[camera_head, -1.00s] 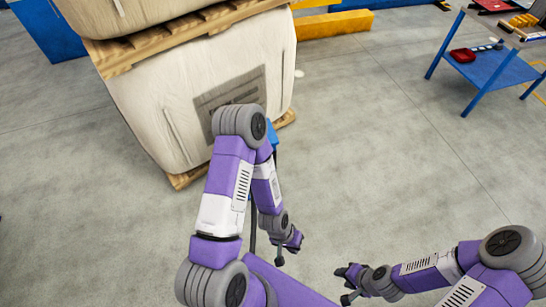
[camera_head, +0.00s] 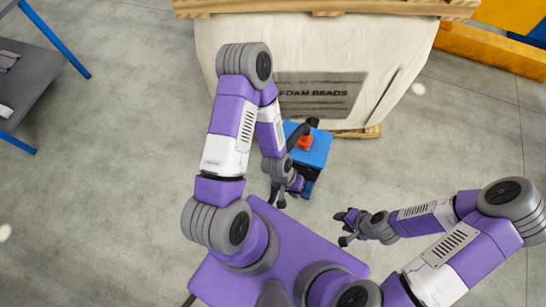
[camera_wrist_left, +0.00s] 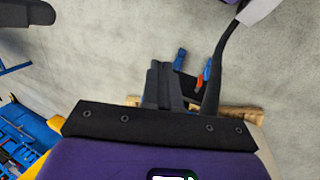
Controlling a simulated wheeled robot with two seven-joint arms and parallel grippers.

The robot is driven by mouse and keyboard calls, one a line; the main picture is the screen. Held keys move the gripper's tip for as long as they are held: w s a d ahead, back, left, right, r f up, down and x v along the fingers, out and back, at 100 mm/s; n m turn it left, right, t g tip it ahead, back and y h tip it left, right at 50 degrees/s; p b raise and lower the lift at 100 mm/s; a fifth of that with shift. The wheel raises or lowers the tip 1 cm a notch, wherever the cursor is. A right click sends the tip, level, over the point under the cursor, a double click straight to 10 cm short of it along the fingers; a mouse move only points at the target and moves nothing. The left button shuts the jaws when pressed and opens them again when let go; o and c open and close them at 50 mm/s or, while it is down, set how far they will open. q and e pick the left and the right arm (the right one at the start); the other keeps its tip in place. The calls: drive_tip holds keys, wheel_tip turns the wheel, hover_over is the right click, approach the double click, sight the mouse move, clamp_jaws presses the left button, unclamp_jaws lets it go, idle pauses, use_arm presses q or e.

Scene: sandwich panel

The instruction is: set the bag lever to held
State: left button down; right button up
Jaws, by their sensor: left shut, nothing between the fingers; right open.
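A small blue box-like unit (camera_head: 318,150) stands in front of the white bag marked FOAM BEADS (camera_head: 318,60). An orange-red part (camera_head: 304,142) and a black bar or hose (camera_head: 298,134) show on its top; I cannot tell which is the bag lever, or its setting. My left gripper (camera_head: 290,195) is shut and empty, just in front of the unit and partly over its near side. In the left wrist view, its dark fingers (camera_wrist_left: 164,86) are together, with a small orange part (camera_wrist_left: 207,75) beyond them. My right gripper (camera_head: 346,228) is open and empty, lower right of the unit.
The bag stands on a wooden pallet (camera_head: 358,132), with another pallet (camera_head: 330,7) on top. A blue-legged table (camera_head: 40,75) is at the far left and a yellow beam (camera_head: 490,50) at the upper right. The grey floor on both sides is clear.

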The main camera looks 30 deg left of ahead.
use_arm(q)
drive_tip(key=w+a+f+t+h+b, duration=0.1)
drive_tip(key=w+a+f+b, duration=0.25)
drive_tip(key=f, duration=0.35)
drive_tip(key=w+a+f+t+b, duration=0.1)
drive_tip(key=w+a+f+b, duration=0.15)
drive_tip(key=f+b, duration=0.3)
drive_tip(key=w+a+f+t+h+b, duration=0.1)
drive_tip(key=w+a+f+b, duration=0.2)
drive_tip(key=f, duration=0.4)
drive_tip(key=a+f+m+t+y+b, duration=0.1)
drive_tip(key=a+f+t+b, duration=0.1)
drive_tip(key=a+f+b, duration=0.5)
drive_tip(key=a+f, duration=0.6)
drive_tip(key=shift+a+y, duration=0.3)
drive_tip(key=shift+a, duration=0.1)
use_arm(e)
wheel_tip(320, 180, down, 19)
drive_tip(key=shift+s, duration=0.2)
use_arm(q)
drive_tip(key=shift+w, duration=0.1)
use_arm(e)
drive_tip(key=shift+d+f, duration=0.1)
